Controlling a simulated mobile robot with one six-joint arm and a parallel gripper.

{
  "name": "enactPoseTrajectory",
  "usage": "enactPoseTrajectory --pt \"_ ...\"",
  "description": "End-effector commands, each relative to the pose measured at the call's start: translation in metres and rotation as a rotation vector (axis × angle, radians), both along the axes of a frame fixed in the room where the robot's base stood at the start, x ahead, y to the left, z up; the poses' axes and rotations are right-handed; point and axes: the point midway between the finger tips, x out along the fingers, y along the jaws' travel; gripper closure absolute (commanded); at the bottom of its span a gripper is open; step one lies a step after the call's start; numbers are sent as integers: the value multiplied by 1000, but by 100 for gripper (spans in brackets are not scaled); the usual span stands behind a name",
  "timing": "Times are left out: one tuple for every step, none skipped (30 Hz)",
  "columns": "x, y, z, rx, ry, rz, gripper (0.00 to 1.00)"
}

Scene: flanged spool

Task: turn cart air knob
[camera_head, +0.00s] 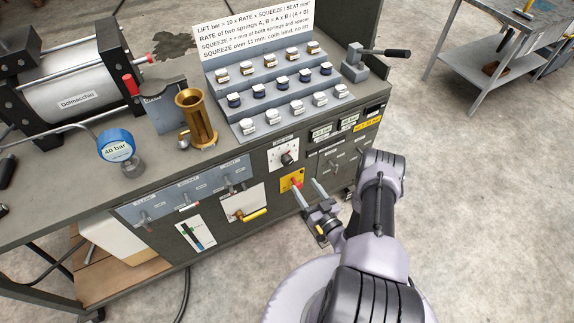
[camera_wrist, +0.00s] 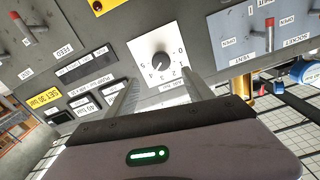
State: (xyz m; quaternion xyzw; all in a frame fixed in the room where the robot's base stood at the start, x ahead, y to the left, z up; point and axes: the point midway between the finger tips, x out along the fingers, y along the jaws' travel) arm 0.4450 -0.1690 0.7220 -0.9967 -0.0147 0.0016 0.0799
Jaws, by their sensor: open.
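The knob (camera_head: 287,158) is a dark round dial on a white numbered plate on the front panel of the bench. In the wrist view, the knob (camera_wrist: 161,63) sits near the picture's middle, with numbers around it. My gripper (camera_head: 306,185) is open and empty in front of the panel, below the knob in the head view. In the wrist view, the fingers of my gripper (camera_wrist: 161,79) lie on either side of the knob's plate, with the knob just above the gap between them. I cannot tell whether they touch the panel.
A yellow plate with a red button (camera_head: 292,181) lies just below the knob. A yellow-handled lever (camera_head: 251,214) is to its left, and small levers (camera_head: 343,162) are to its right.

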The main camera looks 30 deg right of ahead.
Motion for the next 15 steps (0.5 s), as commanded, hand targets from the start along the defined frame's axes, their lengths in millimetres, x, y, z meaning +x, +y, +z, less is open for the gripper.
enactPoseTrajectory --pt "16 3 -3 -4 -4 9 40" --pt "25 3 -3 -5 -5 8 40" --pt "37 4 -3 -4 -4 9 40" --pt "46 4 -3 -4 -4 7 40" --pt "55 4 -3 -6 -5 8 40" --pt "66 5 -2 -4 -5 8 40" --pt "74 5 -3 -4 -5 8 40" --pt "81 5 -2 -6 -5 8 40" --pt "90 5 -2 -5 -4 7 40" --pt "96 6 -2 -3 -3 8 40" --pt "101 5 -2 -4 -4 5 40" --pt "107 6 -2 -5 -3 7 40" --pt "111 6 -1 -4 -3 6 40" --pt "114 6 -1 -4 -2 6 40" --pt "118 6 -1 -4 -2 5 40"
